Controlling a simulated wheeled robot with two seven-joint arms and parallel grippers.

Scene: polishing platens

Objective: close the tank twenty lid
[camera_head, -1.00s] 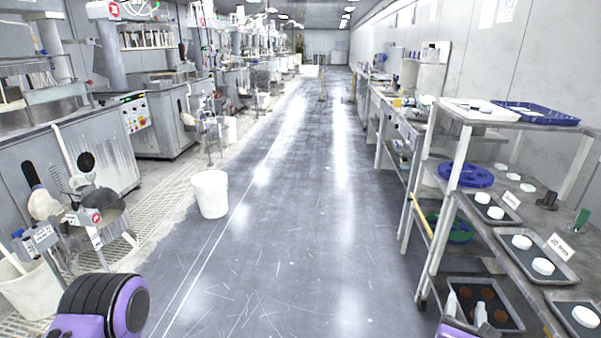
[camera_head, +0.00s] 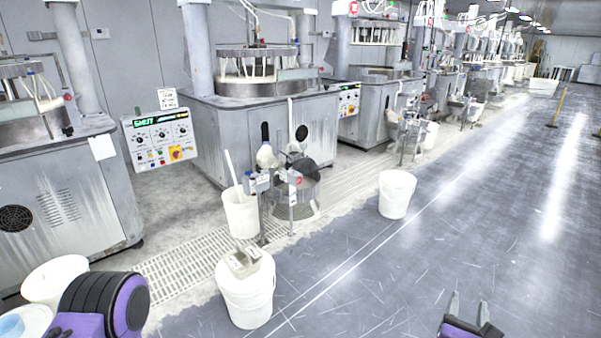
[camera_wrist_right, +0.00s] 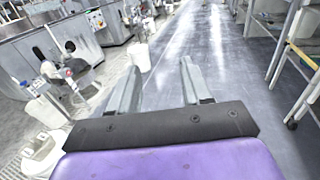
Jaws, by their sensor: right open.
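A small round tank (camera_head: 297,188) stands on the grating in front of the middle polishing machine. A dark lid-like disc (camera_head: 297,148) appears raised above it, with white parts beside it. I cannot read a number, so I cannot tell whether this is tank twenty. The same group shows small at the left of the right wrist view (camera_wrist_right: 78,68). My right gripper (camera_head: 469,302) is open and empty over the floor, well to the right of the tank and apart from it. Its two grey fingers also show in the right wrist view (camera_wrist_right: 159,68). My left arm shows, but its fingertips do not.
A white bucket (camera_head: 246,292) with a grey block on top stands in front of the tank. Another bucket (camera_head: 396,195) stands to the right. The grey floor (camera_head: 400,270) is clear. A shelf rack (camera_wrist_right: 295,45) is on the right in the wrist view.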

